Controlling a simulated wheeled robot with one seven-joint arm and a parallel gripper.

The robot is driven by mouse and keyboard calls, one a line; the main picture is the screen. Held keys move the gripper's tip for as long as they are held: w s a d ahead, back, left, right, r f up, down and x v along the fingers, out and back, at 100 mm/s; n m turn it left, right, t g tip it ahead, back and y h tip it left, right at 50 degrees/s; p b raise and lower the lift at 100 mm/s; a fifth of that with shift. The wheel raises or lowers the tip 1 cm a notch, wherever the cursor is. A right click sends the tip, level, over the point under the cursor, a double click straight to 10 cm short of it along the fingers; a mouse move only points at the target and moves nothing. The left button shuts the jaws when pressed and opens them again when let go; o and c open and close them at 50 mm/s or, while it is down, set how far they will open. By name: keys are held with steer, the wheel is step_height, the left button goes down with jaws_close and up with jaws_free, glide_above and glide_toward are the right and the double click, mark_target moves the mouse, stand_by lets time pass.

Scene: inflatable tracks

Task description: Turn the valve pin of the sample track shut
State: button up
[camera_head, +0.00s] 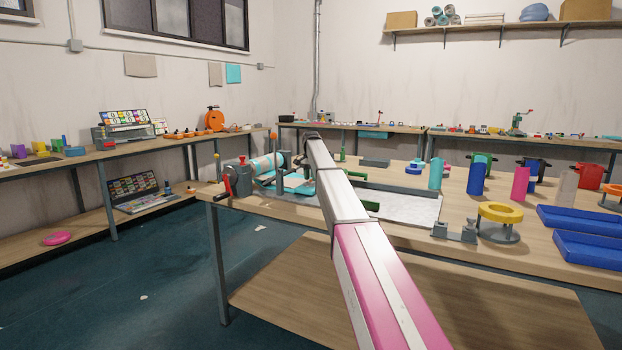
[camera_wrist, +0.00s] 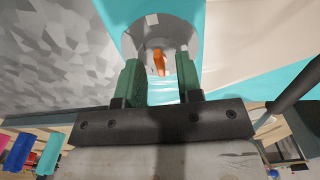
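In the wrist view, an orange pin (camera_wrist: 159,62) stands inside a grey round valve collar (camera_wrist: 150,40). The collar sits on the teal and white sample track (camera_wrist: 225,45). My gripper (camera_wrist: 160,68) has two green fingers, spread apart, with the pin showing between and beyond their tips. Gaps show on both sides of the pin, so neither finger appears to touch it. In the head view, part of the teal track (camera_head: 297,184) lies on the workbench by a grey machine. My arm hides the pin and my gripper there.
The grey machine (camera_head: 241,180) with a red crank stands left of the track. A thin post with an orange knob (camera_head: 274,136) rises beside it. A grey board (camera_head: 408,207), a yellow ring on a stand (camera_head: 500,213) and blue trays (camera_head: 580,220) occupy the bench to the right.

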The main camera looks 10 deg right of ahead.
step_height(320, 180, up, 11)
steer(key=shift+f, duration=0.2)
stand_by(0.4)
